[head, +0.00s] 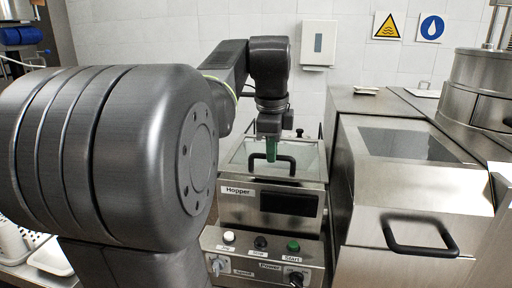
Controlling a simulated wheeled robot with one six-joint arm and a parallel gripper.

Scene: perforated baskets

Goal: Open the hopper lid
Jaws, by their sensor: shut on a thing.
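The hopper (228,210) is a steel box labelled "Hopper", in the middle of the head view. Its lid (309,160) is a pale, glassy panel on top that appears to lie closed. A black bar handle (293,166) stands near the lid's front edge. My gripper (271,158), with green fingers, points down from above and is shut on the left part of this handle. The fingers hide part of the handle, and my large arm link hides the left side of the hopper.
Below the hopper is a control panel (262,254) with knobs and buttons. On the right stands a steel machine (410,196) with a sloped window and black handle. White perforated baskets (14,243) sit at lower left. A dispenser (318,43) hangs on the tiled wall.

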